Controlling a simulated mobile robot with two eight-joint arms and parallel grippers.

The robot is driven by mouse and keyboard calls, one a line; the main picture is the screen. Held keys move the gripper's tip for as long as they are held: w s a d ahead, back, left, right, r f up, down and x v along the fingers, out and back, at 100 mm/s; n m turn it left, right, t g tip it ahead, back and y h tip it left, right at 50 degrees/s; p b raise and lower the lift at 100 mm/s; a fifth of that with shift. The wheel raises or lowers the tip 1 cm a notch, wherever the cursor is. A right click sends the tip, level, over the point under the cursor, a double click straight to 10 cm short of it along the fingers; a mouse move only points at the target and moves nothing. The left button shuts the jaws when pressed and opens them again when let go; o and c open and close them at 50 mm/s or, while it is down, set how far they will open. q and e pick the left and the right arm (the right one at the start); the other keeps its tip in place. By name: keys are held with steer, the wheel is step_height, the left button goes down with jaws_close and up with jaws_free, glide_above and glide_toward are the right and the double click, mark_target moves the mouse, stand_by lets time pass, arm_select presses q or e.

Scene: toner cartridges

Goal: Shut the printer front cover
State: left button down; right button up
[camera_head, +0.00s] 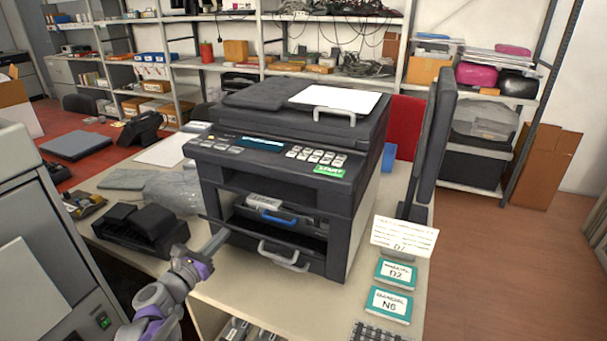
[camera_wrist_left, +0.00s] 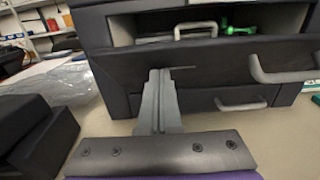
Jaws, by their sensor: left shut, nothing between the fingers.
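The dark printer (camera_head: 350,225) stands on the table with its front bay open. Its front cover (camera_wrist_left: 215,64) is tilted partly outward below the bay, with a pale handle (camera_head: 284,257) on it. The handle also shows in the wrist view (camera_wrist_left: 283,75). Inside the bay, a cartridge with a blue handle (camera_head: 279,217) shows in the head view. My left gripper (camera_head: 221,238) is shut and empty, at the left part of the cover. In the wrist view its fingertips (camera_wrist_left: 160,75) overlap the cover's face; contact is unclear. My right gripper is out of view.
A lower drawer handle (camera_wrist_left: 240,104) sits beneath the cover. A black device (camera_head: 140,228) lies left of the printer. A dark upright panel (camera_head: 434,140), a card (camera_head: 403,236) and manuals (camera_head: 390,304) are to the right. Table space before the printer is clear.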

mark_target(227, 224)
arm_select(q)
steer(key=shift+w+r, duration=0.25)
steer(key=shift+d, duration=0.1)
steer(key=shift+w+d+r+p, duration=0.2)
steer(key=shift+w+r+p, duration=0.15)
steer(key=shift+w, duration=0.2)
steer(key=shift+w+d+r+p, duration=0.2)
steer(key=shift+w+r, duration=0.2)
steer(key=shift+w, duration=0.2)
steer(key=shift+w+d+r+p, duration=0.2)
steer(key=shift+w+d, duration=0.1)
steer(key=shift+w, duration=0.35)
steer(key=shift+w+d+r+p, duration=0.15)
steer(key=shift+w+d, duration=0.15)
steer(key=shift+w, duration=0.3)
steer(key=v, duration=0.8)
